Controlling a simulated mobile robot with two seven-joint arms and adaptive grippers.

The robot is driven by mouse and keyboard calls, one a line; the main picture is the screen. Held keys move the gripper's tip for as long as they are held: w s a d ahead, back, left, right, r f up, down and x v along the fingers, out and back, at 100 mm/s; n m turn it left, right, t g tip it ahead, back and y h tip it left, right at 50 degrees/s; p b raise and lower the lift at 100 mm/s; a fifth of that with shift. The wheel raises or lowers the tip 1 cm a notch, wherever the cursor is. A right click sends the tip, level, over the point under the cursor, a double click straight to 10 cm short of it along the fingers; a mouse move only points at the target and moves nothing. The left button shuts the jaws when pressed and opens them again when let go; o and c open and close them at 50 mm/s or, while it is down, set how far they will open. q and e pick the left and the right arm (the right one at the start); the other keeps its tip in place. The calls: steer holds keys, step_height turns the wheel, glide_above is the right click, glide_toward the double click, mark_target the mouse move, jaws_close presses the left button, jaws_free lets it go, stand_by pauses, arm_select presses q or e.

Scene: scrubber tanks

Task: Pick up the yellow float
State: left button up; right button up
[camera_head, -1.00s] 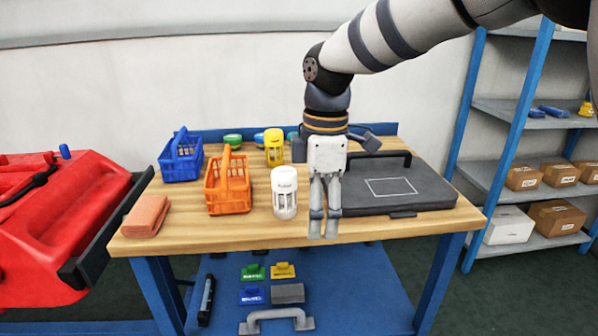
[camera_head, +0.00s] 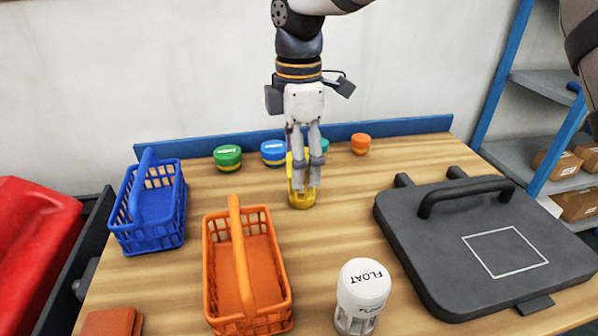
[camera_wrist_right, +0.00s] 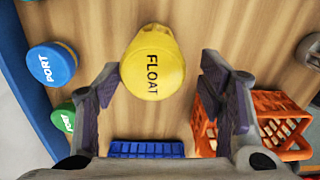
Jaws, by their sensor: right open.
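The yellow float (camera_head: 302,201) stands upright on the wooden table, toward its back edge. My right gripper (camera_head: 306,184) is over it from above and hides much of it in the head view. In the right wrist view, the float's yellow top (camera_wrist_right: 153,62), lettered FLOAT, shows between the two spread fingers of my right gripper (camera_wrist_right: 160,80). The gripper is open, with a gap visible on both sides of the float top. My left gripper is not in view.
A white float (camera_head: 362,295) stands at the front. An orange basket (camera_head: 247,275) and a blue basket (camera_head: 150,208) stand left. Round caps, including a green one (camera_head: 228,157) and a blue one (camera_head: 273,152), line the back. A dark grey case (camera_head: 470,245) lies right.

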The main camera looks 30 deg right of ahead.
steer(key=f, duration=0.3)
steer(key=d+f, duration=0.1)
steer(key=f, duration=0.1)
steer(key=shift+w+f, duration=0.1)
steer(key=shift+f, duration=0.25)
steer(key=shift+w+f, duration=0.1)
steer(key=shift+f, duration=0.35)
steer(key=c, duration=1.3)
